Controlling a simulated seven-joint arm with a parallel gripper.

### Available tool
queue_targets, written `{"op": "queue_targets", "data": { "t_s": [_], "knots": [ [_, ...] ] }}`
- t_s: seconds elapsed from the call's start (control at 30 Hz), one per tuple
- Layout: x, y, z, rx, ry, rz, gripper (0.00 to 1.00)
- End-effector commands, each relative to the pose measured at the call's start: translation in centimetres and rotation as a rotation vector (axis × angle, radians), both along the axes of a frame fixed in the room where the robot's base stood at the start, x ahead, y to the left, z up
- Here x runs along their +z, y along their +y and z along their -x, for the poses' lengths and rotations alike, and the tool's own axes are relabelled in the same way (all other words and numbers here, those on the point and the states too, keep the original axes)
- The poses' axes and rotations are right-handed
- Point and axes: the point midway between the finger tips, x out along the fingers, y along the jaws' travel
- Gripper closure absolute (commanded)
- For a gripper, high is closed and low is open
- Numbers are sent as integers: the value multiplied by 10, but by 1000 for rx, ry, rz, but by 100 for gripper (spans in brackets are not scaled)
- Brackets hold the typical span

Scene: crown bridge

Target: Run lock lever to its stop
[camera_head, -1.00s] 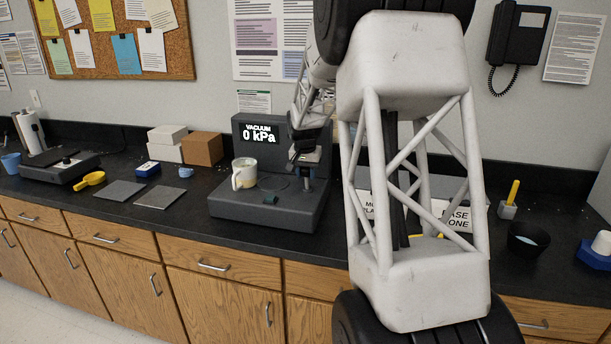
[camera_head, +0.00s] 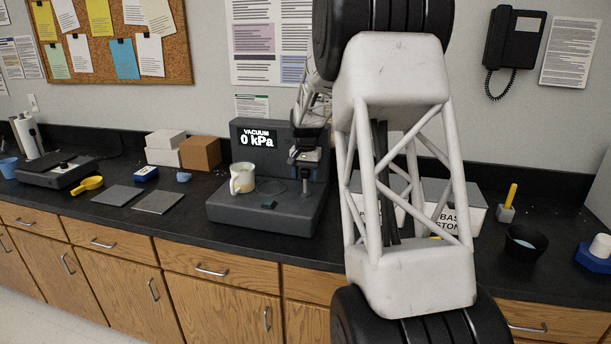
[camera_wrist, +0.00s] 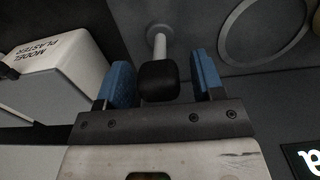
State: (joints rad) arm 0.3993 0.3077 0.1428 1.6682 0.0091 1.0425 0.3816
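The grey vacuum machine (camera_head: 225,212) stands on the counter with its display reading 0 kPa. A pale post with a black knob (camera_wrist: 158,80), apparently the lock lever, rises from a round collar on its deck. The post (camera_head: 307,188) also shows at the right of the deck in the head view. My gripper (camera_wrist: 164,76) is open, its blue fingers either side of the black knob in the wrist view. A gap shows on the right; contact on the left is unclear. In the head view my gripper (camera_head: 305,160) is above the right of the deck, partly dark.
Plaster boxes (camera_head: 458,205) stand to the right, partly behind my arm. A black bowl (camera_head: 525,241) is farther right. Grey plates (camera_head: 158,202) lie left.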

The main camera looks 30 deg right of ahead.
Motion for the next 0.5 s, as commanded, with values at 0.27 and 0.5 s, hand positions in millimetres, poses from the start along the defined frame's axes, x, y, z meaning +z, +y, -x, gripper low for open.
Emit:
{"op": "queue_targets", "data": {
  "t_s": [0.27,0.5],
  "knots": [
    [2,0,0,0,-1,1,38],
    [21,0,0,0,-2,1,38]
  ]
}}
